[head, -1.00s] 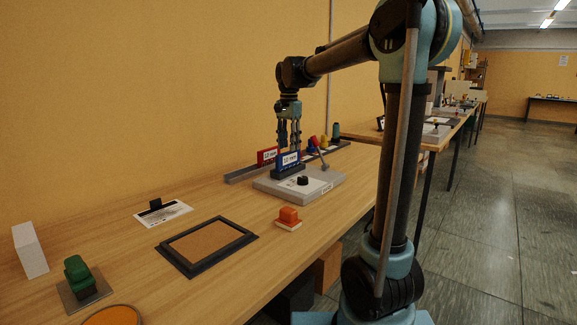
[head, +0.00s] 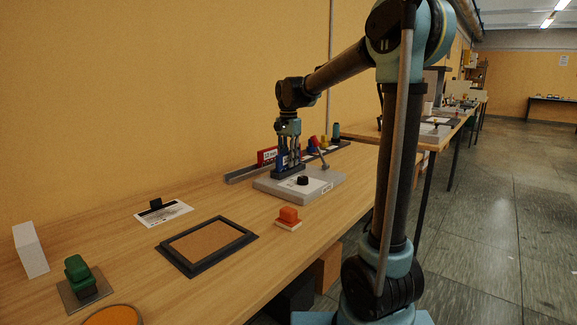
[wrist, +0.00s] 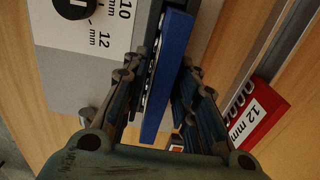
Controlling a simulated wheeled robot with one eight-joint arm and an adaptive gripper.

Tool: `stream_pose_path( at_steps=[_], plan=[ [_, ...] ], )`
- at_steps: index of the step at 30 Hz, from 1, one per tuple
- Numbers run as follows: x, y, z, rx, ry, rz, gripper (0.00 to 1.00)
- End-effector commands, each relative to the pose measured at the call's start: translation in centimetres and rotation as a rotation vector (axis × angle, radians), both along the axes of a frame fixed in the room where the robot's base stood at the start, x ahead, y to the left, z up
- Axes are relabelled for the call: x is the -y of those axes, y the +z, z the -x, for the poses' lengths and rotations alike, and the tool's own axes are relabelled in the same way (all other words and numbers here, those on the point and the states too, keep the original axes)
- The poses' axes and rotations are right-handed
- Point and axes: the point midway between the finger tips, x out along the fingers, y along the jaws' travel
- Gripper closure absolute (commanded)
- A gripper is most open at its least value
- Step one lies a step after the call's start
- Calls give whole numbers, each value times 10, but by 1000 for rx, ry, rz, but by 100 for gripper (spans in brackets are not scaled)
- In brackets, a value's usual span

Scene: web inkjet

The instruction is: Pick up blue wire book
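A red block marked 12 mm (wrist: 258,112) stands close to the right of the fingers on a grey rail (head: 240,175). A black knob (head: 302,180) and a lever (head: 320,156) are on the device. An orange block (head: 288,215) and a framed tray (head: 183,263) lie nearer.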

Motion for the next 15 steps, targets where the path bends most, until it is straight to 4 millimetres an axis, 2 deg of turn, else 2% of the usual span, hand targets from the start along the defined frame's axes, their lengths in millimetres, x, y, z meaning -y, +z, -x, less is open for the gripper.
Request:
stream_pose_path(
  at_steps=[1, 2, 15],
  plan=[
    [0, 0, 0, 0, 0, 0, 93],
    [0, 0, 0, 0, 0, 0, 100],
    [1, 3, 0, 0, -2, 0, 100]
  ],
)
